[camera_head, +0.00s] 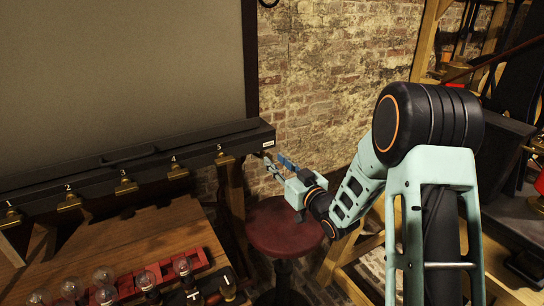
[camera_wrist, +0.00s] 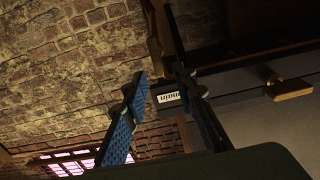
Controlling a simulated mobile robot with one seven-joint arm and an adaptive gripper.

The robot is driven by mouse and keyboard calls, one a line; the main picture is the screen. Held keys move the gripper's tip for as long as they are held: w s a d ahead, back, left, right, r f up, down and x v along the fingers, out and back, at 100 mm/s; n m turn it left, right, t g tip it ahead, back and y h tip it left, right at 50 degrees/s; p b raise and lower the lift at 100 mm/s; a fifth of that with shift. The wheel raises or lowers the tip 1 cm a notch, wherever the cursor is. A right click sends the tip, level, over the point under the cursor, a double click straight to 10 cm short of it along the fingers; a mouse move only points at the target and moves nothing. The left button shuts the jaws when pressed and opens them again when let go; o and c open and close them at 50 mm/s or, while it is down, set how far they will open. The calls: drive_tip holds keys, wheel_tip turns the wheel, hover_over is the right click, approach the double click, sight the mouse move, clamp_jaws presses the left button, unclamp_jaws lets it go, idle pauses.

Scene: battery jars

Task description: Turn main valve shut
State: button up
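The white label of the main valve (camera_head: 267,143) is at the right end of a long black bar. In the wrist view the label (camera_wrist: 168,97), reading "main" upside down, shows between my fingers. A narrow brownish piece (camera_wrist: 154,45), probably the main valve's handle, lies just beyond the fingertips. My gripper (camera_head: 274,161) is beside the bar's right end. In the wrist view my gripper (camera_wrist: 160,75) has its blue-padded fingers apart, with nothing visibly held. I cannot tell whether a finger touches the handle. The valve itself is mostly hidden in the head view.
Numbered brass valves line the bar, with valve 5 (camera_head: 225,160) nearest; a brass one (camera_wrist: 290,92) also shows at right in the wrist view. A red stool (camera_head: 275,228) stands below my gripper. A wooden bench (camera_head: 150,240) holds a red rack (camera_head: 203,262) with glass bulbs.

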sight(271, 157)
drive_tip(key=shift+x, duration=1.55)
clamp_jaws()
